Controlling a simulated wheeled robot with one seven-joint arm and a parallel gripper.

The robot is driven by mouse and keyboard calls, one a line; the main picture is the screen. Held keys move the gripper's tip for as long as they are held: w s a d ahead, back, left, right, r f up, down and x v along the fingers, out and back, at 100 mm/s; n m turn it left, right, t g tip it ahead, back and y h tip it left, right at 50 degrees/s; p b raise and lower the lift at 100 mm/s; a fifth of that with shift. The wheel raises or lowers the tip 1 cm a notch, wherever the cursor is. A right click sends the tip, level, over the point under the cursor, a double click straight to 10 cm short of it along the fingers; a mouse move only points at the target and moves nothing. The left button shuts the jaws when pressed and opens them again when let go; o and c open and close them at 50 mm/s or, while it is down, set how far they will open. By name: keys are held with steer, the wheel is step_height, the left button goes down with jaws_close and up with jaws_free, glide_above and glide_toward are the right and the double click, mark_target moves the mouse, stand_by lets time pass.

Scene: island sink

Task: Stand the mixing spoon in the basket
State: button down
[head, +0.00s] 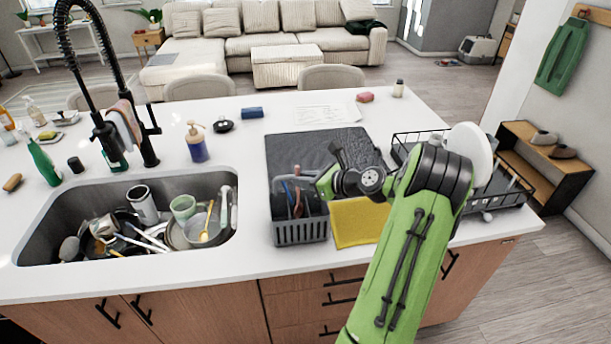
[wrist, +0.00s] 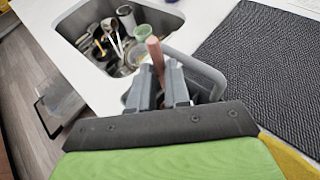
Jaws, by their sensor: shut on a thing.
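The grey slotted basket (head: 301,233) stands at the front of the counter, right of the sink; its rim also shows in the wrist view (wrist: 208,72). My gripper (head: 299,181) is over the basket. In the wrist view my gripper (wrist: 162,84) is shut on the mixing spoon (wrist: 154,50), whose reddish-brown handle sticks up between the fingers. In the head view a brown part of the spoon (head: 297,207) shows inside the basket outline, roughly upright. Its lower end is hidden, so I cannot tell whether it touches the basket floor.
The sink (head: 228,236) at left holds dishes and utensils. A dark drying mat (head: 310,145) lies behind the basket and a yellow cloth (head: 358,222) to its right. A black dish rack (head: 509,190) with a white plate (head: 471,150) stands farther right.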

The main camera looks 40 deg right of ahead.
steer(key=shift+f, duration=0.25)
steer(key=c, duration=1)
jaws_free()
steer(key=p+v, duration=0.1)
steer(key=v, duration=1.5)
steer(key=shift+w+r, duration=0.1)
steer(key=shift+w, duration=0.05)
